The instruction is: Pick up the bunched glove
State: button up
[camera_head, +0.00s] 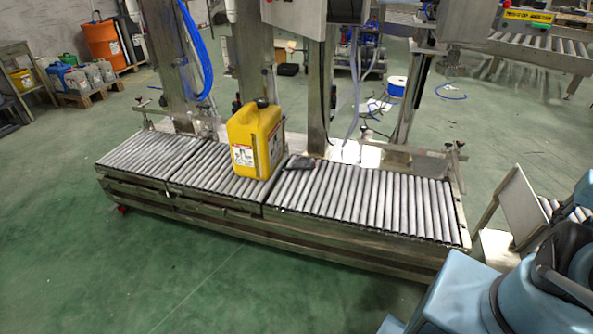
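A small dark grey, crumpled-looking thing (299,163), which looks like the bunched glove, lies on the roller conveyor (360,205). It is just right of a yellow jug (256,140), near the back edge of the rollers. It is small in the picture, so its folds cannot be made out. Blue and black parts of my own body fill the lower right corner. My gripper does not show in this view, so its state and any hold cannot be seen.
Steel posts and a control box (295,15) rise behind the conveyor. A blue hose (197,45) hangs at the left post. The rollers right of the dark thing are bare. Green floor (150,270) in front of the conveyor is clear. A metal stand is at the right.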

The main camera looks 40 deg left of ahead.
aim_at(302, 162)
jog(key=z, duration=1.95)
jog(key=i, duration=0.55)
jog(key=u, duration=4.1)
